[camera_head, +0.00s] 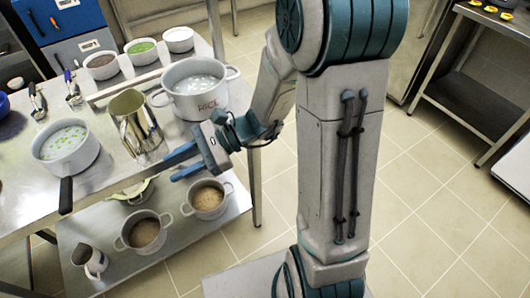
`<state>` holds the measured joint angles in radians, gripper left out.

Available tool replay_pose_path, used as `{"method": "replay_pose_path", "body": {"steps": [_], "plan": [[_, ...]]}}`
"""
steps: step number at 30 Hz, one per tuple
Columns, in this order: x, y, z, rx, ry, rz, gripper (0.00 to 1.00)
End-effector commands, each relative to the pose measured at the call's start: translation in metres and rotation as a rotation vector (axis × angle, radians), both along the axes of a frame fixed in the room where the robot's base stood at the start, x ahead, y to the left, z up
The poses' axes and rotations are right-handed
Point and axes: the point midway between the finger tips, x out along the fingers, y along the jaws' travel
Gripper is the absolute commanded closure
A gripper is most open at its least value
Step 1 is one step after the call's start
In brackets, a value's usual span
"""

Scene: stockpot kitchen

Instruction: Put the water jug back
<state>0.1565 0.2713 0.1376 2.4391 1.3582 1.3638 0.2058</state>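A shiny metal jug (135,123) stands upright on the steel table, between the white pot with green pieces (67,148) and the large white pot marked RICE (195,90). I take this to be the water jug; its contents cannot be made out. My gripper (170,169) is just right of and in front of the jug, near the table's front edge. Its two blue-tipped fingers are spread apart with nothing visible between them. The upper finger lies close to the jug's lower side in the picture; I cannot tell whether they touch.
Bowls (142,51) line the table's back, with utensils (72,92) to the left. The lower shelf (190,238) holds two brown-filled pots (143,232) and a small white pitcher (91,261). A black pan handle (66,195) overhangs the front edge. Open tiled floor lies right.

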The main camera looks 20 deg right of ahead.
Motion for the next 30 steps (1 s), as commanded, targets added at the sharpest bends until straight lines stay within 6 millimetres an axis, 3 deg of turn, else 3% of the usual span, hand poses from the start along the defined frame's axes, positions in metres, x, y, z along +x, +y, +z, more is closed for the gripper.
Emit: {"method": "replay_pose_path", "body": {"steps": [3, 10, 15, 21, 30], "plan": [[-0.036, -0.015, -0.001, -0.195, -0.185, 0.187, 0.66], [-0.074, -0.074, -0.009, -0.588, -0.550, 0.519, 0.66], [-0.078, -0.128, 0.000, -0.876, -0.817, 0.734, 0.66], [-0.071, -0.172, 0.021, -1.110, -1.022, 0.899, 0.66], [-0.068, -0.186, 0.029, -1.186, -1.081, 0.954, 0.66]]}}
